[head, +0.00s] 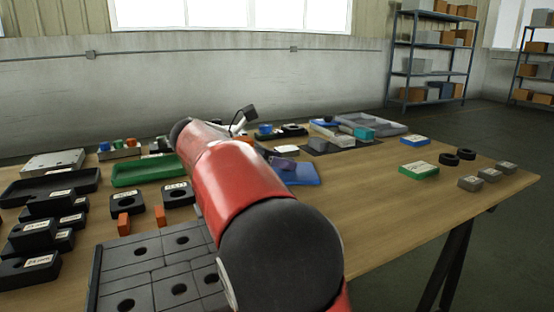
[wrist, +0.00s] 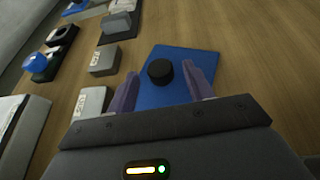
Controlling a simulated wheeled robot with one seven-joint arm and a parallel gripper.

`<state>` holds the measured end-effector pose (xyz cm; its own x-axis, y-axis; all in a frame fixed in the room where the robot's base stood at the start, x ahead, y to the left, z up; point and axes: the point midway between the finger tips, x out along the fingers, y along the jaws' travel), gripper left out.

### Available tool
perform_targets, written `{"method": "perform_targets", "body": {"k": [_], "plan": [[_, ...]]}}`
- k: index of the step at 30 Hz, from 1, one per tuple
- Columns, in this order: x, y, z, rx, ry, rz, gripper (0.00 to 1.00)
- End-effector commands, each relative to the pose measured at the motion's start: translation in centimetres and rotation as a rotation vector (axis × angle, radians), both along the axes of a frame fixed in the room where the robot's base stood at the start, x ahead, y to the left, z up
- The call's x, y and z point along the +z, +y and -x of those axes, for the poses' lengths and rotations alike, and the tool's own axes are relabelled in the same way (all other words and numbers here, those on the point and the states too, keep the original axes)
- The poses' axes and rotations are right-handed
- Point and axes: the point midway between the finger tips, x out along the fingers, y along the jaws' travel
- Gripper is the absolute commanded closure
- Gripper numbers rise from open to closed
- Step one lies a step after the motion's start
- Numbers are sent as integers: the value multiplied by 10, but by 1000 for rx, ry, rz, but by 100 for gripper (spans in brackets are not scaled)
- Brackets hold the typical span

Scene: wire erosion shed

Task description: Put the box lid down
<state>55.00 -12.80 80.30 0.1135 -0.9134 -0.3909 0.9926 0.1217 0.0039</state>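The box lid (wrist: 190,62) is a flat blue plate with a round black knob (wrist: 160,72), seen in the wrist view. It also shows in the head view as a blue patch (head: 303,174) on the wooden table, partly hidden by my red arm. My gripper (wrist: 162,77) is open, its two purple fingers above the lid on either side of the knob. Gaps show between the knob and both fingers. In the head view the purple fingers (head: 283,164) are small and partly hidden. I cannot tell whether anything is beneath the lid.
Grey labelled blocks (wrist: 104,59) stand left of the lid in the wrist view. A green tray (head: 147,172), black labelled holders and a slotted dark plate (head: 160,268) fill the table's left. Green and blue boxes (head: 418,170) stand at right. Bare wood lies right of the lid.

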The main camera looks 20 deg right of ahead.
Motion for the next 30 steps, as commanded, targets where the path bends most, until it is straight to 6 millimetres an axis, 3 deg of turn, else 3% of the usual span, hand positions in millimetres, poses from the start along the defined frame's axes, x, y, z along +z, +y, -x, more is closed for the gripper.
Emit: {"method": "perform_targets", "body": {"k": [7,21,30], "plan": [[6,3,0,2,0,0,48],[42,88,10,3,-1,0,48],[50,110,14,0,1,1,48]]}}
